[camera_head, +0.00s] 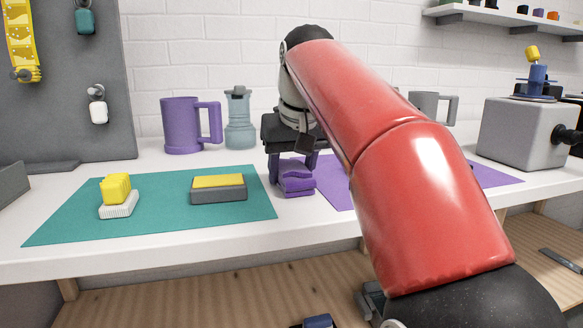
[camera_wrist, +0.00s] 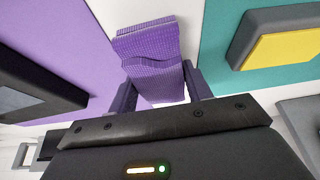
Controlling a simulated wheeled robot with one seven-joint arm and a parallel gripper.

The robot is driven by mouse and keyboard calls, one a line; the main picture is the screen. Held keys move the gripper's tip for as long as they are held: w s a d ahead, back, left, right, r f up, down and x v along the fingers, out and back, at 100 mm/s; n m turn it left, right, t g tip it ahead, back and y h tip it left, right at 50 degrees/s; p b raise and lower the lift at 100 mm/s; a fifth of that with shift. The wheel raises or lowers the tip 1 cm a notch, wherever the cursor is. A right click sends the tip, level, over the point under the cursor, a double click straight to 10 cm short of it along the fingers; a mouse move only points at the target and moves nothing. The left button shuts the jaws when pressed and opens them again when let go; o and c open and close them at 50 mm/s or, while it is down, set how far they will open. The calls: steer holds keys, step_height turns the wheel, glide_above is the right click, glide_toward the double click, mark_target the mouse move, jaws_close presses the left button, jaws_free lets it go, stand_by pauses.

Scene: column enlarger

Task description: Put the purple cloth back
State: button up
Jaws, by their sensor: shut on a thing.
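The folded purple cloth (camera_head: 299,184) is between the fingers of my gripper (camera_head: 292,174), at the middle of the white table. In the wrist view the ridged cloth (camera_wrist: 150,50) sticks out past both dark fingers (camera_wrist: 160,92), which are shut on its sides. It lies over the white strip between the purple mat (camera_wrist: 55,35) and the teal mat (camera_wrist: 215,70), overlapping the purple mat's edge in that view. I cannot tell whether it touches the table. My red arm hides much of the purple mat (camera_head: 492,174) in the head view.
On the teal mat (camera_head: 75,215) are a yellow-topped brush (camera_head: 116,195) and a yellow-and-grey block (camera_head: 218,188). A purple mug (camera_head: 182,125) and a blue-grey bottle (camera_head: 239,122) stand behind. A grey box (camera_head: 520,130) stands right. A dark object (camera_wrist: 30,90) is over the purple mat.

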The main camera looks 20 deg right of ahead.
steer(key=shift+f, duration=0.1)
steer(key=o, duration=1.3)
steer(key=shift+c, duration=0.2)
steer(key=shift+d, duration=0.1)
steer(key=shift+s+d+r+p, duration=0.1)
steer(key=shift+s+r+p, duration=0.05)
steer(key=shift+r+p, duration=0.3)
steer(key=shift+p+v, duration=1.75)
steer(key=shift+v, duration=1.8)
steer(key=shift+a, duration=0.2)
steer(key=v, duration=0.7)
steer(key=shift+r, duration=0.35)
